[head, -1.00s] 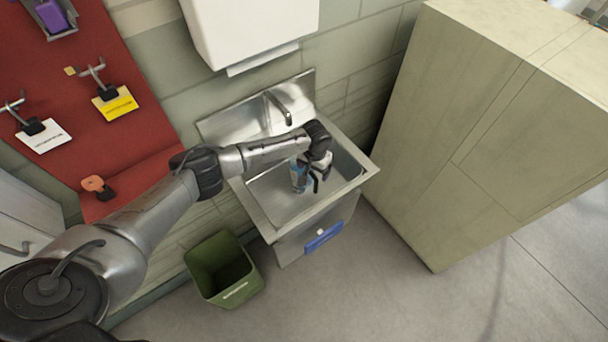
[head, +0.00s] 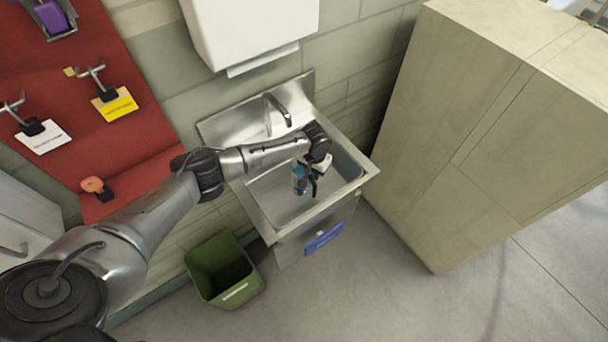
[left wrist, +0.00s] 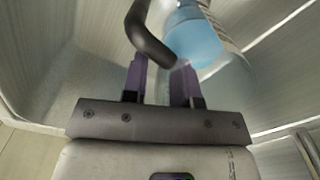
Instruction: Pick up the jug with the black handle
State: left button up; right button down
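The jug is a clear bluish vessel (head: 299,182) with a black handle, low in the steel sink basin. In the left wrist view the jug (left wrist: 196,38) is at the top, right of centre, partly out of frame, with its curved black handle (left wrist: 148,40) left of it. In the head view my left gripper (head: 316,178) reaches down into the basin beside the jug. Whether the jug touches the basin floor is unclear.
The sink rim (head: 262,222) surrounds the jug, with a tap (head: 279,106) behind. A white dispenser (head: 250,30) hangs above. A tall wooden cabinet (head: 470,130) stands right. A green bin (head: 222,270) stands on the floor. A red board (head: 110,60) with hooks is at left.

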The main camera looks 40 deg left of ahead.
pick_arm(q)
grip_shut()
dwell(0.6)
